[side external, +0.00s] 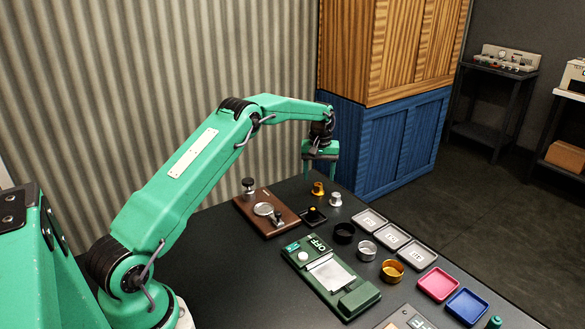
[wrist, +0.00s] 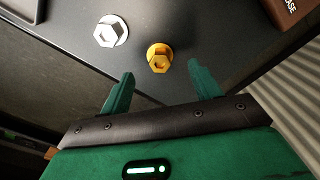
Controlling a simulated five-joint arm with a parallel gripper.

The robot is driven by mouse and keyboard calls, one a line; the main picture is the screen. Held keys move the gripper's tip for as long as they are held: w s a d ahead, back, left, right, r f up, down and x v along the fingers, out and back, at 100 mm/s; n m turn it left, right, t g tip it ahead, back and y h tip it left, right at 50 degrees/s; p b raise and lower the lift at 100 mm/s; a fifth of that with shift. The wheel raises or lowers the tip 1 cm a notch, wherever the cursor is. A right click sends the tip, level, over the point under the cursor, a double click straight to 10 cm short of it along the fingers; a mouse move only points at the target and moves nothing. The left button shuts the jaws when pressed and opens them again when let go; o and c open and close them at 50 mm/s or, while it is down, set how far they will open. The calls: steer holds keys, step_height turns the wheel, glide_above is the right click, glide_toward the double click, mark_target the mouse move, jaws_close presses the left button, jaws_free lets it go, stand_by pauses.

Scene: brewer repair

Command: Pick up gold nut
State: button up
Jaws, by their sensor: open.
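The gold nut (wrist: 159,58) stands on the dark table, just beyond my open fingertips in the wrist view, roughly midway between them. It has a hexagonal top and a wider round base. It also shows in the side view (side external: 318,189), below and near my gripper (side external: 320,172). In the wrist view my gripper (wrist: 162,84) is open with nothing between its green fingers. A silver nut (wrist: 111,31) of similar shape stands to the left of the gold one; it shows in the side view too (side external: 336,199).
A brown wooden board (side external: 265,213) with metal parts lies to the left. A small black block (side external: 314,216), several rings, grey trays (side external: 393,236), a green device (side external: 330,276), a pink tray (side external: 440,284) and a blue tray (side external: 466,306) fill the table toward the right. The table's far edge is close.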

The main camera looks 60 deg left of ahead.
mark_target(318, 184)
steer(key=shift+f, duration=2.3)
steer(key=shift+c, duration=0.4)
steer(key=c, duration=1)
